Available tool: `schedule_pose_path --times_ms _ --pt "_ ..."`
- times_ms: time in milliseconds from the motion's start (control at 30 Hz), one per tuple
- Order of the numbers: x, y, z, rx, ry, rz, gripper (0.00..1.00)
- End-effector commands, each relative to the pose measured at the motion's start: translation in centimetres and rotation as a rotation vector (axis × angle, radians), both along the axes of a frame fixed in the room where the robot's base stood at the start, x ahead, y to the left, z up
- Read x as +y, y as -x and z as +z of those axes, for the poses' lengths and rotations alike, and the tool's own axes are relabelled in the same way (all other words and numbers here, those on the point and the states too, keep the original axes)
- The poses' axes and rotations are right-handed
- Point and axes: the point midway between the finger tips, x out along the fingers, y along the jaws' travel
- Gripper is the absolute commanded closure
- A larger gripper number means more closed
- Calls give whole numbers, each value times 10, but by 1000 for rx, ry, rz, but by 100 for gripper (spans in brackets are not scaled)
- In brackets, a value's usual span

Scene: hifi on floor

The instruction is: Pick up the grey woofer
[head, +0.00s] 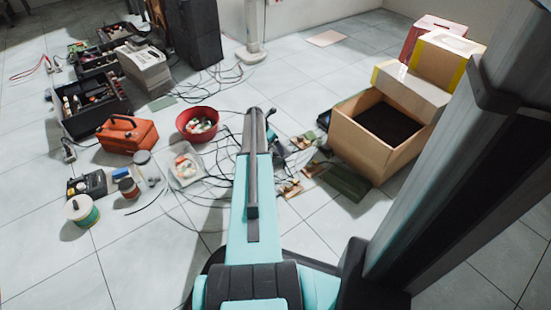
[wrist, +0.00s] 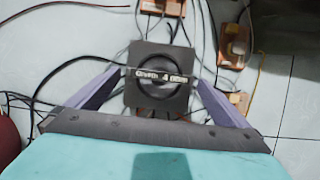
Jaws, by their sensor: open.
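The grey woofer (wrist: 160,103) lies on the floor in the middle of the wrist view, a dark square frame with a round cone and a lettered strip across it. My gripper (wrist: 159,72) is open, with one finger to the left of the woofer and one to its right. The fingers appear apart from its sides; their height above the floor cannot be told. In the head view my arm hides most of that spot, and I cannot make out the woofer or the fingers clearly.
Black cables run around the woofer. Small orange-brown parts (wrist: 233,40) lie to its right. A red bowl (head: 184,124) and a clear tray (head: 173,178) stand left of my arm, an open cardboard box (head: 345,141) to the right. Bare tiles show in front left.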

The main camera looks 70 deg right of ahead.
Motion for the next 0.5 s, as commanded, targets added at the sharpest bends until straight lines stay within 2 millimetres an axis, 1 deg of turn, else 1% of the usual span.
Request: schedule_pose_path --times_ms 33,167,500 --pt "-2 1 -9 0 -1 0 0" --pt "-5 4 -17 0 -1 -1 0" --pt "-6 5 -18 0 0 0 0"
